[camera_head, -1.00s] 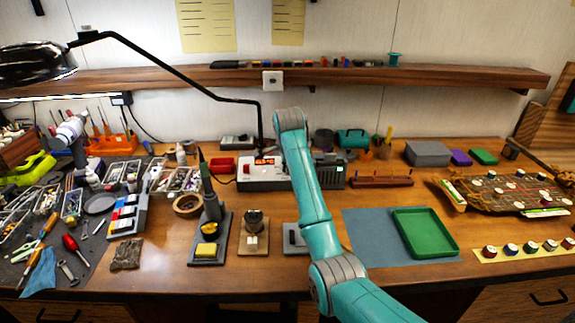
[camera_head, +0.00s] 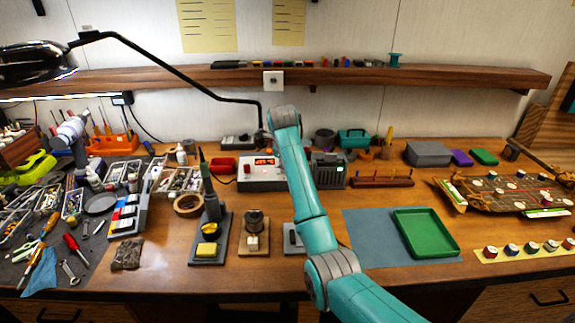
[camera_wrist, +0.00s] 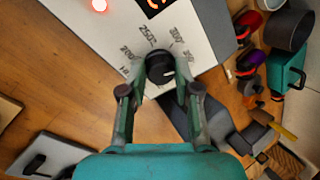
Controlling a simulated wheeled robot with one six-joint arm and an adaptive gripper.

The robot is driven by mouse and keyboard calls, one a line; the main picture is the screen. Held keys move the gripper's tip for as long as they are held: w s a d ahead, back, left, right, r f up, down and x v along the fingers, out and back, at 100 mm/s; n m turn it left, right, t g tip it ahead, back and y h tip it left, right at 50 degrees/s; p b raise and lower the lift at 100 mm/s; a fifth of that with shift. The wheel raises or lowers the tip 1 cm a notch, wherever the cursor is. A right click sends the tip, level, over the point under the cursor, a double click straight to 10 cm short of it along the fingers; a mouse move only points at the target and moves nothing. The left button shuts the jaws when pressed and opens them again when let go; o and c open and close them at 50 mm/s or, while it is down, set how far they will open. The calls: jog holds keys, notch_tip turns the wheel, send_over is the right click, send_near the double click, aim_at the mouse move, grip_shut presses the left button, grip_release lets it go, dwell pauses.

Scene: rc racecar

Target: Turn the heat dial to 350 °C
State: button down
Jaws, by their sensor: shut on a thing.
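The black round heat dial (camera_wrist: 159,66) sits on the pale sloping face of the soldering station (camera_wrist: 105,30) in the wrist view. A small white mark shows on the dial's right side. Printed temperature numbers arc around it, with 250 above and higher values to the right. My gripper (camera_wrist: 163,78) is shut on the dial, with one finger on each side. In the head view the station (camera_head: 258,185) stands at the back middle of the bench, with a lit orange display (camera_head: 264,161) too small to read. My arm hides the dial and gripper there.
A soldering iron in its stand (camera_head: 211,208) is left of my arm. A dark vented box (camera_head: 328,172) stands just right of the station. A green tray (camera_head: 452,247) lies on a blue mat at the right. A lamp arm (camera_head: 170,65) reaches over the bench.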

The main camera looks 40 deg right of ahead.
jog(key=shift+m, duration=0.7)
jog(key=c, duration=0.8)
grip_release()
jog(key=v, duration=0.7)
jog(key=shift+a+r, duration=0.1)
jog(key=shift+r, duration=0.1)
jog(key=shift+s+a, duration=0.1)
